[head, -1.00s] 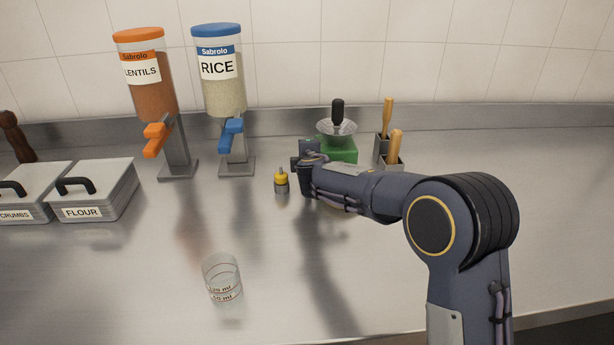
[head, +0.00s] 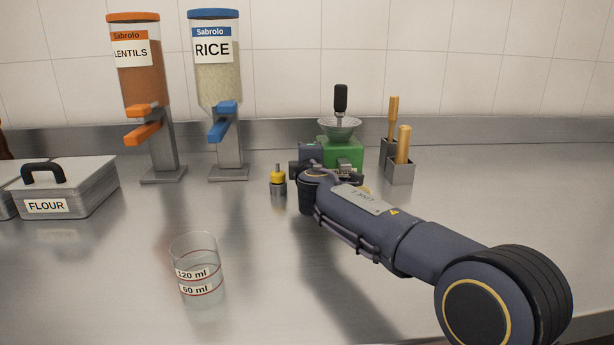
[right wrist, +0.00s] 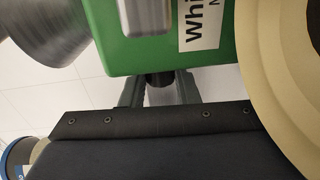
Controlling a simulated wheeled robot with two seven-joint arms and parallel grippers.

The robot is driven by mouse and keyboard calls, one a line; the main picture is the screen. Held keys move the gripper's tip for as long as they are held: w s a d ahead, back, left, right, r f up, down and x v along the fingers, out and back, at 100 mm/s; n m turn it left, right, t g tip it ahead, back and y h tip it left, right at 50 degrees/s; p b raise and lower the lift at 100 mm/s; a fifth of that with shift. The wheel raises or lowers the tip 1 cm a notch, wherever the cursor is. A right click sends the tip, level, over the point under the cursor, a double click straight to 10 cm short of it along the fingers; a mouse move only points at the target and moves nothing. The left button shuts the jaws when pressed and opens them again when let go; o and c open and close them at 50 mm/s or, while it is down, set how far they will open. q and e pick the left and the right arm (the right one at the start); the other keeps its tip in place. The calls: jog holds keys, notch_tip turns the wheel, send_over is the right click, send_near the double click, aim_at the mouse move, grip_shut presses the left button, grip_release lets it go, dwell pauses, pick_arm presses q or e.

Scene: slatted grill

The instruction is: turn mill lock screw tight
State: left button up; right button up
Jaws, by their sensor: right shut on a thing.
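The green mill (head: 343,154) stands at the back of the counter, with a metal bowl-shaped hopper (head: 339,128) and a black-handled part on top. It also fills the top of the right wrist view (right wrist: 140,50), its white label partly showing. My right gripper (right wrist: 160,88) is against the mill's edge, its two fingers shut on a small dark screw (right wrist: 160,79) that sticks out of the green body. In the head view my own wrist largely hides the fingers and the screw. My left gripper is in neither view.
A small yellow-topped grinder-like bottle (head: 278,181) stands left of my right wrist. Metal holders with wooden handles (head: 400,170) are right of the mill. A measuring glass (head: 196,265) stands in front; the lentil (head: 142,75) and rice (head: 216,75) dispensers are back left.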

dwell(0.3)
jog(key=o, duration=1)
jog(key=shift+s, duration=0.5)
jog(key=s, duration=0.2)
jog(key=s+b, duration=0.1)
jog(key=s, duration=0.3)
jog(key=shift+s+r, duration=0.35)
jog(key=shift+s, duration=0.05)
